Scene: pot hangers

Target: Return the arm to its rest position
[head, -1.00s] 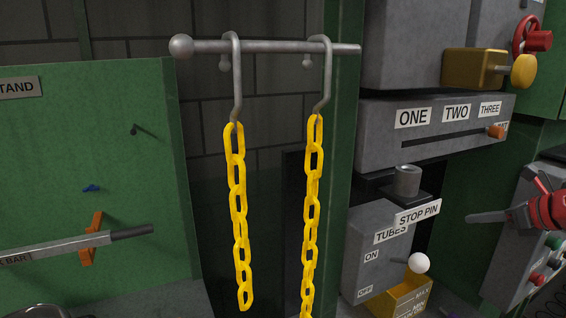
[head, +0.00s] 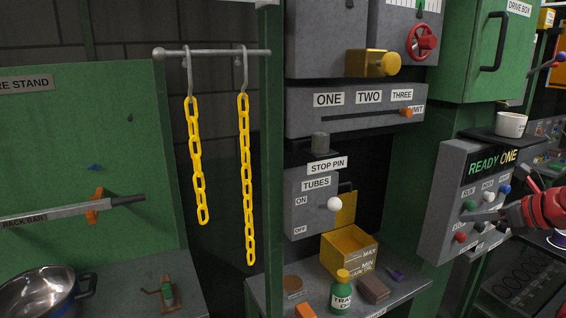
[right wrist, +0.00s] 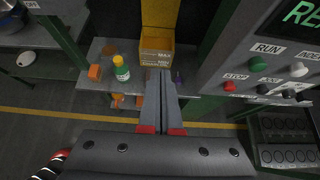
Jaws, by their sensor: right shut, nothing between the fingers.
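My right gripper (head: 474,215) is at the right of the head view, in front of the grey READY ONE panel (head: 452,165). Its grey fingers point left and are shut with nothing between them. In the right wrist view the shut fingers (right wrist: 160,78) point toward the yellow bin (right wrist: 157,40), apart from it. Two yellow chains (head: 198,160) (head: 246,180) hang by hooks from a metal bar (head: 215,53) at the left, away from the gripper. My left gripper does not show.
A green bottle (head: 341,292), a brown block (head: 373,289) and the yellow bin (head: 352,248) stand on the lower shelf. A white cup (head: 511,124) sits above the panel. A pot (head: 38,290) is at lower left. Open floor (right wrist: 60,140) shows below the shelf.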

